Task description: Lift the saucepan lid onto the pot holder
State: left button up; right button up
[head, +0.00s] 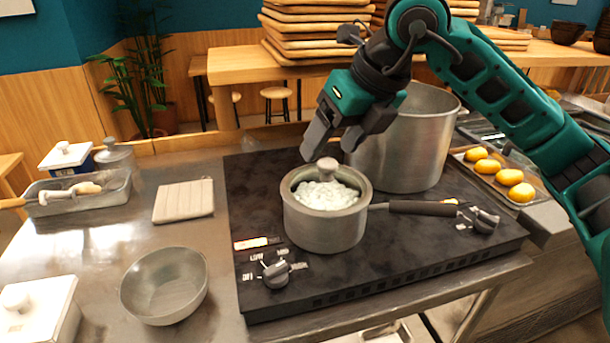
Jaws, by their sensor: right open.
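The saucepan (322,228) stands on the black cooktop, its dark handle pointing right. Its lid (327,170) sits on top; I see a pale round knob at the far side, and white contents show inside the rim. My right gripper (328,150) is open just above and behind the knob, its fingers pointing down; it holds nothing. Whether a finger touches the knob I cannot tell. The pot holder (184,200) is a beige square pad lying flat and bare on the steel counter left of the cooktop. My left gripper is out of view.
A tall steel pot (415,140) stands behind the saucepan, close to my right gripper. A metal bowl (164,286) sits at the front left. A tray with utensils (80,200) lies left of the pot holder. Yellow items lie in a tray (540,191) at right.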

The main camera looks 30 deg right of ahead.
aim_at(327, 162)
jog(key=w+d+r+m+h, duration=0.1)
jog(key=d+r+h, duration=0.1)
jog(key=d, duration=0.2)
jog(key=shift+t, duration=0.4)
jog(key=x, duration=0.6)
jog(key=shift+w+d+f, duration=0.1)
jog(key=shift+w+f, duration=0.15)
jog(key=x, duration=0.5)
jog(key=shift+a+f, duration=0.25)
jog(key=shift+f, duration=0.1)
jog(key=shift+r, duration=0.1)
grip_shut()
